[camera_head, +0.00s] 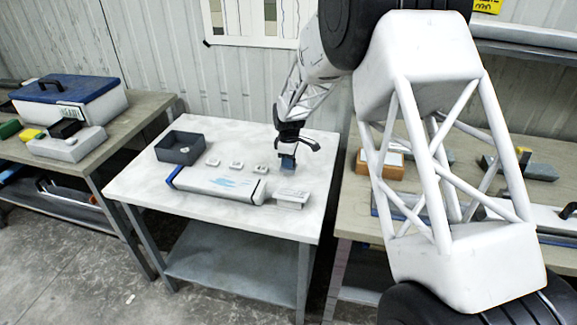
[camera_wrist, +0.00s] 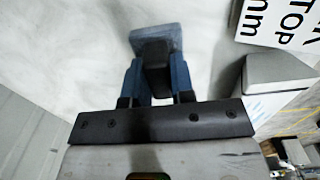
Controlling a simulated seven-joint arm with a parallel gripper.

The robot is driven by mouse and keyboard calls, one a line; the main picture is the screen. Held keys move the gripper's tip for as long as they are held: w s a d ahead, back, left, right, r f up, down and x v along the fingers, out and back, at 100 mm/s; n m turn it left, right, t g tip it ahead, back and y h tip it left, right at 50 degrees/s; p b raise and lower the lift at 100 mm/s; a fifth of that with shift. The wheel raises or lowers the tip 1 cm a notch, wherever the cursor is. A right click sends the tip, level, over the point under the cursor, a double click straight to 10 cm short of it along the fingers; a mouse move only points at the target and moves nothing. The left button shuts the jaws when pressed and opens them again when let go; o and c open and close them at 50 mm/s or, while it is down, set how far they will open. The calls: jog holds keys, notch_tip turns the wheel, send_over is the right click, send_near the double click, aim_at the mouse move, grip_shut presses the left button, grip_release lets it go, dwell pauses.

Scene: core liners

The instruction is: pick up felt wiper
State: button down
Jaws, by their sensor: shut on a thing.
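The felt wiper (camera_head: 288,164) is a small block with a blue-grey felt pad and a black grip. It is at the tip of my gripper (camera_head: 287,152), over the back right part of the white table. In the wrist view, the blue fingers of my gripper (camera_wrist: 156,80) are shut on the black grip, and the wiper's grey-blue pad (camera_wrist: 157,36) shows beyond them. I cannot tell whether the pad touches the table top.
A long white liner (camera_head: 220,184) with a blue end lies across the white table (camera_head: 140,188). A white block (camera_head: 292,198) stands at its right end. Three small pale pieces (camera_head: 236,165) lie behind it. A dark open bin (camera_head: 180,155) is at the back left.

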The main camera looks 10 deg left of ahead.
notch_tip(320, 180, up, 7)
jog(key=shift+f, duration=0.1)
dwell(0.3)
dwell(0.4)
jog(key=c, duration=1.6)
grip_release()
jog(key=shift+c, duration=1)
jog(key=s+a+r, duration=0.1)
jog(key=s+a, duration=0.6)
jog(key=a, duration=0.5)
jog(key=s+a+r, duration=0.2)
jog(key=s+a, duration=0.5)
jog(key=a, duration=0.5)
jog(key=shift+s+r, duration=0.2)
jog(key=shift+s, duration=0.2)
